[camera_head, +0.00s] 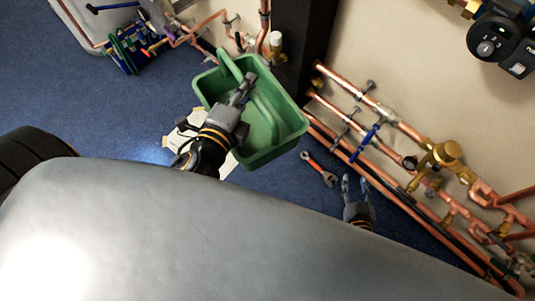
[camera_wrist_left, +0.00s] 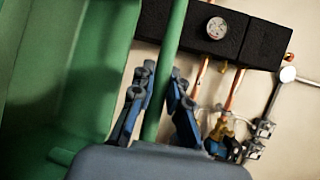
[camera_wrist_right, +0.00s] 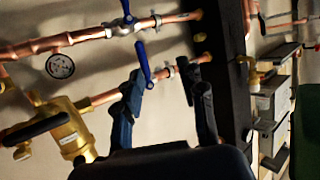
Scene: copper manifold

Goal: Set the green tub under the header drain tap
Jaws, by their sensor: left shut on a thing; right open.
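The green tub (camera_head: 281,153) is in the upper middle of the head view, tilted, with its handle across the top. My left gripper (camera_head: 245,88) reaches over it and is shut on its handle, a green bar that runs between the fingers in the left wrist view (camera_wrist_left: 167,62). The tub wall fills the left of that view. My right gripper (camera_head: 356,183) is open and empty beside the copper pipes, and its fingers point up in the right wrist view (camera_wrist_right: 168,92). I cannot tell which fitting is the header drain tap.
Copper pipes with a blue-handled valve (camera_head: 365,143) and a brass fitting (camera_head: 437,157) run along the right wall. An orange-handled wrench (camera_head: 320,169) lies on the blue floor. White sheets (camera_head: 180,137) lie beside the tub.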

